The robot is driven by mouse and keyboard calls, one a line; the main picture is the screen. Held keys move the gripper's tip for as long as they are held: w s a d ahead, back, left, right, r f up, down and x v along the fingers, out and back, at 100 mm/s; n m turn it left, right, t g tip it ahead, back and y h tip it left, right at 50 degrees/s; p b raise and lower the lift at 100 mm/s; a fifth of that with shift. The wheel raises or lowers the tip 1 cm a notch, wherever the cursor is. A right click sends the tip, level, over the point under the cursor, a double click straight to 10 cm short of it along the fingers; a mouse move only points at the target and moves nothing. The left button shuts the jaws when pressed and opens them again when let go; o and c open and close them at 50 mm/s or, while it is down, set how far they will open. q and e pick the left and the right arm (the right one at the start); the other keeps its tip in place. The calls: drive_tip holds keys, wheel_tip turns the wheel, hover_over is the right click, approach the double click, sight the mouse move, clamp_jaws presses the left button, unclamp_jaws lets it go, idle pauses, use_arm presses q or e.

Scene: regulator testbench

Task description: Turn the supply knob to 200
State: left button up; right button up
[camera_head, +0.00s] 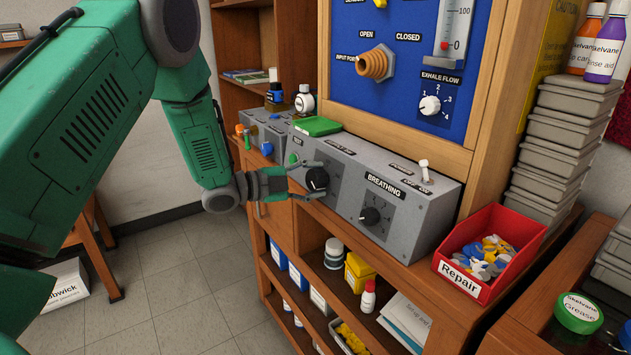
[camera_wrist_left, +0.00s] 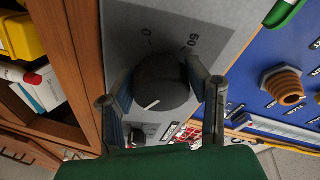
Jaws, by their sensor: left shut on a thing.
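A grey control box (camera_head: 402,204) stands on the wooden cabinet with two black knobs on its front. My left gripper (camera_head: 309,181) is shut on the left black knob (camera_head: 318,179), with a finger on each side. In the left wrist view the same knob (camera_wrist_left: 162,84) sits between the two fingers, over a grey panel with marks "0" and "50". A white pointer line on it points to the lower left of that picture. Its name label is not readable. The other knob (camera_head: 370,215) is free, below the label "BREATHING". My right gripper is out of view.
A toggle switch (camera_head: 424,171) stands on the box top at right, and a green item (camera_head: 318,126) lies at its left end. A blue panel (camera_head: 398,67) rises behind. A red "Repair" bin (camera_head: 490,253) stands at right. Bottles and boxes fill the shelves below.

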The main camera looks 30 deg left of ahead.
use_arm(q)
drive_tip(key=shift+s+f, duration=0.15)
drive_tip(key=shift+f, duration=0.2)
drive_tip(key=o, duration=1.2)
drive_tip(key=shift+c, duration=0.2)
drive_tip(key=shift+r, duration=0.1)
drive_tip(key=shift+a+r, duration=0.1)
drive_tip(key=shift+a, duration=0.05)
drive_tip(key=v, duration=1.1)
drive_tip(key=shift+s+a, duration=0.25)
drive_tip(key=shift+s, duration=0.05)
